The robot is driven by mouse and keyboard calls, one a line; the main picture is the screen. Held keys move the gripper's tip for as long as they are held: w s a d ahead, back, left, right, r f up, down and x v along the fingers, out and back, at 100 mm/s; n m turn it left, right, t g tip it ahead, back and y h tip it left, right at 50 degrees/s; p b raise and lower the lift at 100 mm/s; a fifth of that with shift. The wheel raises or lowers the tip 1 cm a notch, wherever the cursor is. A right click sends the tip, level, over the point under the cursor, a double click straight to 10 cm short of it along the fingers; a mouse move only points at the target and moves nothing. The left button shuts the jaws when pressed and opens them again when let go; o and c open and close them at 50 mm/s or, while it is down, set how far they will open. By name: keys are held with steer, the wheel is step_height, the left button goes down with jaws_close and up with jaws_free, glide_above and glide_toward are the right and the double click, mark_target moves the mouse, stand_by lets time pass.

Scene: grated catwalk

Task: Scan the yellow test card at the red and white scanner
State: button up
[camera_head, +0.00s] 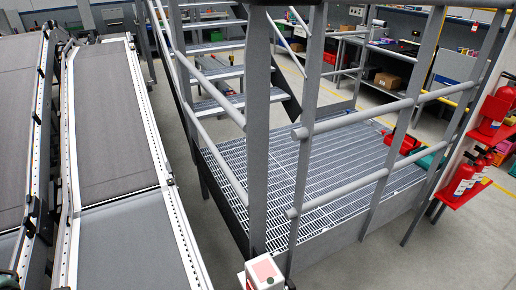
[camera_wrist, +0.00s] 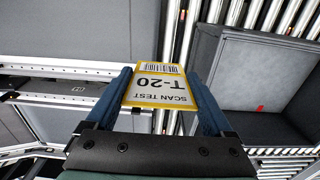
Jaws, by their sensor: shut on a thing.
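The yellow test card (camera_wrist: 160,88) has a white face with a barcode, "T-20" and "SCAN TEST", upside down in the wrist view. My gripper (camera_wrist: 164,72) is shut on it, with one blue finger on each side edge. The card sticks out ahead of the fingers. The red and white scanner (camera_head: 263,273) is at the bottom centre of the head view, beside a grey post, and is cut off by the lower edge. Neither the card nor my gripper shows in the head view. I cannot make out the scanner in the wrist view.
Conveyors (camera_head: 110,130) run along the left. A grated platform (camera_head: 300,165) with grey railings (camera_head: 350,195) and steps fills the middle. Red fire extinguishers (camera_head: 460,180) stand at the right. The wrist view shows a grey box (camera_wrist: 262,85) and metal rollers.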

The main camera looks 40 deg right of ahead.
steer(key=w+a+b, duration=0.2)
steer(key=a, duration=0.3)
steer(key=shift+a, duration=0.35)
steer(key=shift+s, duration=0.1)
stand_by(0.3)
